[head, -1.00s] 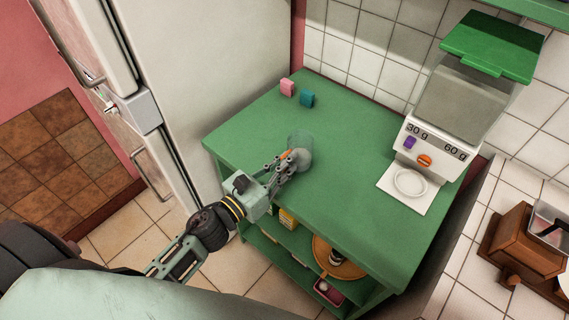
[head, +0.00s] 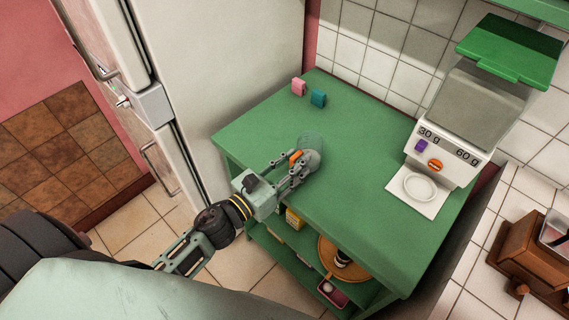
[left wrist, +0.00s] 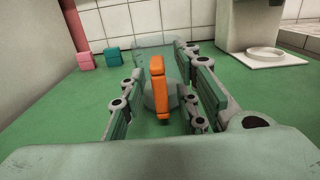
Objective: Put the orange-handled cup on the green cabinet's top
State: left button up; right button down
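The orange-handled cup (head: 313,158) has a grey lower part and a see-through upper part. My left gripper (head: 288,164) reaches in from the left, low over the top. In the left wrist view its fingers stand spread on either side of the handle, with gaps between them and it. My right gripper is not in view.
A pink block (head: 299,86) and a teal block (head: 318,98) sit at the back left of the top. A white scale (head: 440,155) with a green lid stands at the right. Lower shelves hold a wooden round board (head: 335,265) and small items. A fridge (head: 225,80) stands at left.

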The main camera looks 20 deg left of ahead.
pick_arm(q)
jog(key=b+v, duration=0.4)
jog(key=v, duration=0.7)
jog(key=s+a+f+n+g+y, duration=0.2)
jog(key=f+n, duration=0.5)
jog(key=f, duration=0.4)
jog(key=s+a+f+n+g+y, duration=0.2)
jog(key=f+n, duration=0.4)
jog(key=f, duration=0.5)
jog(key=s+a+f+n+g+y, duration=0.2)
jog(key=f+n, duration=0.5)
jog(key=f, duration=0.4)
jog(key=s+d+f+n+g, duration=0.1)
jog(key=s+f+n+g, duration=0.4)
jog(key=s+f+n, duration=0.4)
jog(key=s+d+f+n+g, duration=0.2)
jog(key=s+f+n+g, duration=0.2)
jog(key=s+f+n, duration=0.4)
jog(key=s+f, duration=0.5)
jog(key=s, duration=0.3)
jog(key=shift+s+d+n+g, duration=0.3)
jog(key=shift+n+g, duration=0.1)
jog(key=shift+f, duration=0.1)
